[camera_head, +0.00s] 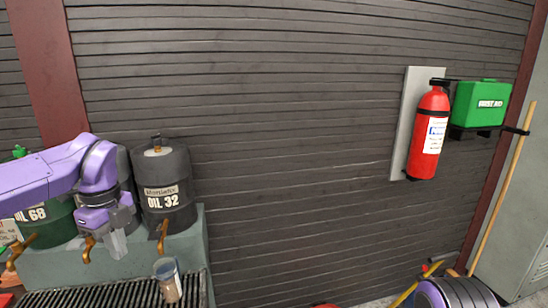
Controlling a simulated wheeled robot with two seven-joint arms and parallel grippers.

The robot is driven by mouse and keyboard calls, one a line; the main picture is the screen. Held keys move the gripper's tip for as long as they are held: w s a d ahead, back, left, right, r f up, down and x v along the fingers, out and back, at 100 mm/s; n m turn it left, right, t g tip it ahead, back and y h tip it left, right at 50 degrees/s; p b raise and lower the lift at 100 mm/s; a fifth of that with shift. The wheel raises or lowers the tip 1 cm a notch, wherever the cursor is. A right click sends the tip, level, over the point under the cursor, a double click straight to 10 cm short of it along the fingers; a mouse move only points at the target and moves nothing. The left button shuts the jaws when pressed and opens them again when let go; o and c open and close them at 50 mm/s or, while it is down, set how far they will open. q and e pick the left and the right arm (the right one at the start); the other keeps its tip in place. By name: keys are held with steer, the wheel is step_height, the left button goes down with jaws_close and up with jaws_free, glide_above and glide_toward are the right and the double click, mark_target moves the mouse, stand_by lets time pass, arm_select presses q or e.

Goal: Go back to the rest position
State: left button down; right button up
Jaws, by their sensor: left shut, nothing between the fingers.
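My left arm comes in from the left, purple and grey. My left gripper (118,243) points down in front of the oil drums, with its fingers together and nothing between them. It is above and left of a small cup-like container (168,281) on the slatted grate, apart from it. A purple and dark rounded part at the bottom right looks like part of my right arm. My right gripper is not in view.
A dark drum marked OIL 32 (164,188) and a green drum marked OIL 68 (50,222) stand on a grey stand (196,250) with brass taps. A slatted grate (120,294) lies below. A red extinguisher (429,137) and green first aid box (480,104) hang on the wall.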

arm_select(q)
steer(key=s+a+f+m+t+y, duration=0.1)
steer(key=s+f+m+t+y, duration=0.3)
steer(key=f+m, duration=0.8)
steer(key=s+a+f+m+g+y, duration=0.15)
steer(key=f+m+y, duration=0.55)
steer(key=f, duration=0.9)
steer(key=s+d+f+m+h+b, duration=0.2)
steer(key=s+f+m+h, duration=0.1)
steer(key=s+f+m, duration=0.7)
steer(key=s+d+f+m+h+b, duration=0.2)
steer(key=s+f+m, duration=0.8)
steer(key=s+m, duration=0.5)
steer(key=h+b, duration=0.1)
steer(key=h, duration=0.1)
steer(key=shift+s+d+f+t+h, duration=0.15)
steer(key=shift+s+f+t+h, duration=0.05)
steer(key=shift+s+t+h, duration=0.15)
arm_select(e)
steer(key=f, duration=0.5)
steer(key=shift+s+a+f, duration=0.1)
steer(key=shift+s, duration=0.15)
arm_select(q)
steer(key=shift+w, duration=0.1)
